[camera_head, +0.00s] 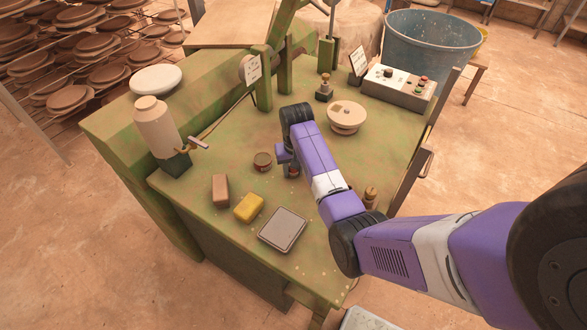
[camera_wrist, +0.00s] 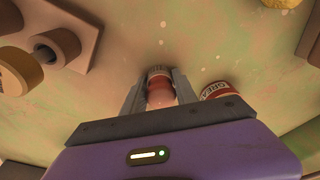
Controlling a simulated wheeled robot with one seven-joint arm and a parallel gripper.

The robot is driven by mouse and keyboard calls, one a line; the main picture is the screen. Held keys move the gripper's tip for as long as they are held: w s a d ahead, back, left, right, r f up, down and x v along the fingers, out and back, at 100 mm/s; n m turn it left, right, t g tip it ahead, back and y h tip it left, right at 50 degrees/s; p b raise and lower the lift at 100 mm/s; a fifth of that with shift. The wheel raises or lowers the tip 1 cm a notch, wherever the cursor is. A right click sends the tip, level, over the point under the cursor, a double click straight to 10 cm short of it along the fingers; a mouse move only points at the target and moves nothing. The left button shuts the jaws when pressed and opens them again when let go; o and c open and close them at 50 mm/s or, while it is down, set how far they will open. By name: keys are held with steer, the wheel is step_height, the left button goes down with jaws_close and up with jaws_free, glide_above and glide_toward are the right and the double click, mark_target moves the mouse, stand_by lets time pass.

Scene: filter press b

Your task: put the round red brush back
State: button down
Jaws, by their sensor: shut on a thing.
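My gripper (camera_wrist: 160,90) is shut on a small round reddish piece, which I take to be the round red brush (camera_wrist: 160,93). It sits upright between the two fingers, low over the green worktop or touching it; I cannot tell which. In the head view my gripper (camera_head: 292,173) is mostly hidden behind the purple wrist, and only a dark red bit shows under it. A brown holder (camera_wrist: 88,30) with round tan and dark pieces is at the left of the wrist view. In the head view a brown wooden piece (camera_head: 370,194) shows beside my arm.
A red grease can (camera_head: 262,161) stands close beside my gripper; it also shows in the wrist view (camera_wrist: 215,90). A brown block (camera_head: 220,190), yellow sponge (camera_head: 248,208) and grey tray (camera_head: 283,229) lie at the front.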

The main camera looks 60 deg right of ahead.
steer(key=c, duration=1)
jaws_free()
steer(key=shift+o, duration=0.2)
step_height(320, 180, up, 12)
steer(key=s+a, duration=0.1)
steer(key=shift+a, duration=0.2)
